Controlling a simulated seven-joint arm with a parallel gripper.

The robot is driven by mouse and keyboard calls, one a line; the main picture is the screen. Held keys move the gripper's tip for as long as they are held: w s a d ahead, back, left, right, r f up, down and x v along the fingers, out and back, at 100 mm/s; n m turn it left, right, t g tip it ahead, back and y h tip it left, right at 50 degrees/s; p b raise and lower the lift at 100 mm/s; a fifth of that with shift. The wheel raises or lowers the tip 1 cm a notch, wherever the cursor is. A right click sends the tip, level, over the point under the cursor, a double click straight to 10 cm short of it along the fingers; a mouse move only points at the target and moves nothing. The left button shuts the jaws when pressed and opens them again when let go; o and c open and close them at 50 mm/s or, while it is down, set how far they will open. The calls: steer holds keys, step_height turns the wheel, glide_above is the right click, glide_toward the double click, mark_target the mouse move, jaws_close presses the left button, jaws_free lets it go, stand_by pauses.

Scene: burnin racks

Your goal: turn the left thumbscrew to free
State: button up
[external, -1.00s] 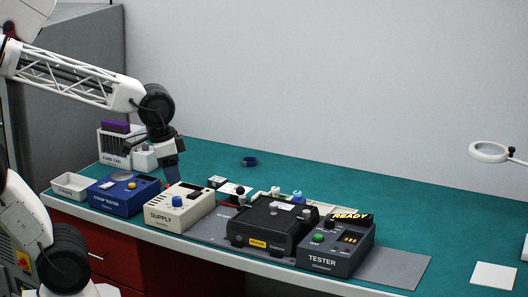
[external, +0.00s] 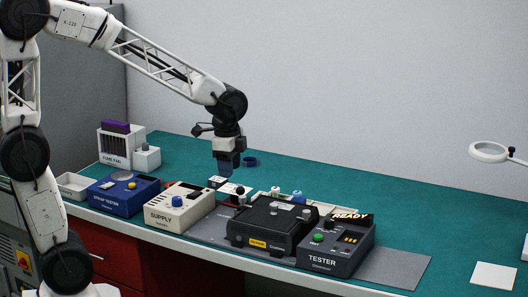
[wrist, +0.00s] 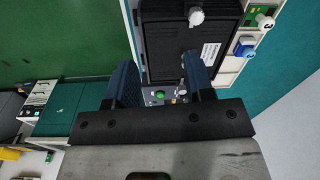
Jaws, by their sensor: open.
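My gripper (external: 224,172) is open and empty, above the back of the bench near the small white block. In the wrist view its two blue fingers (wrist: 160,78) are apart with nothing held between them. The black box (external: 262,232) sits on the grey mat, to the right of and below my gripper in the external view. A pale knob is on its top (wrist: 196,16). I cannot tell which part is the left thumbscrew; it is too small or hidden.
The supply box (external: 180,215) and blue strap tester (external: 122,203) stand left of the black box. The dark tester (external: 335,258), with a lit READY sign, stands to its right. Blue-capped parts (external: 297,195) stand behind it. The back of the green bench is mostly clear.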

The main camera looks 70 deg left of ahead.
steer(key=m, duration=0.2)
glide_above(243, 196)
step_height(243, 196, down, 3)
steer(key=shift+s+f+g, duration=0.1)
steer(key=shift+g, duration=0.2)
steer(key=shift+f, duration=3.9)
steer(key=shift+c, duration=0.4)
jaws_close()
